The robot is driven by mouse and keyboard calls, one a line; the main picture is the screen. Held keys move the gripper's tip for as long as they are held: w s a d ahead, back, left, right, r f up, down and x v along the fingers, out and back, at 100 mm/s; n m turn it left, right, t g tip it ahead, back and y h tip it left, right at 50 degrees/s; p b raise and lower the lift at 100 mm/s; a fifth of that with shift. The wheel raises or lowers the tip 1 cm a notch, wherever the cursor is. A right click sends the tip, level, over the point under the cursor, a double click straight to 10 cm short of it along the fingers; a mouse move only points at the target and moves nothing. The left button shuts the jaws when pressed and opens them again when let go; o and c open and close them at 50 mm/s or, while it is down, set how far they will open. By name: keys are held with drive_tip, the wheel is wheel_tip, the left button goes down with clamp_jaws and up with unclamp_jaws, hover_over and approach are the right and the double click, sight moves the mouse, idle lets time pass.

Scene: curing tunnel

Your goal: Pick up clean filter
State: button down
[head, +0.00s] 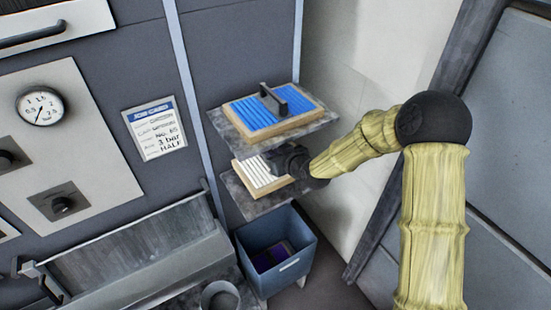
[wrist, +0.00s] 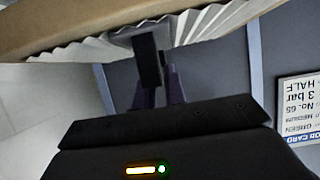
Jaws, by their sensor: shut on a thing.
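The clean filter, with white pleats in a pale wooden frame (head: 258,173), is at the lower shelf in the head view. In the wrist view its pleats and frame (wrist: 80,28) fill the top of the picture. My gripper (head: 284,160) reaches in from the right, under the upper shelf. In the wrist view my gripper (wrist: 155,70) is shut at a dark handle on the filter's pleated face. I cannot tell whether the filter still touches the lower shelf (head: 250,207).
The upper shelf (head: 226,127) sits close above my gripper and holds a blue filter (head: 245,114) with a black handle. A blue bin (head: 283,278) with a dark purple item stands below. A job card (head: 156,130) hangs left; a wall is close on the right.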

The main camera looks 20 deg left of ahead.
drive_tip(key=shift+r, duration=0.1)
drive_tip(key=shift+r+p, duration=0.55)
drive_tip(key=shift+r, duration=0.75)
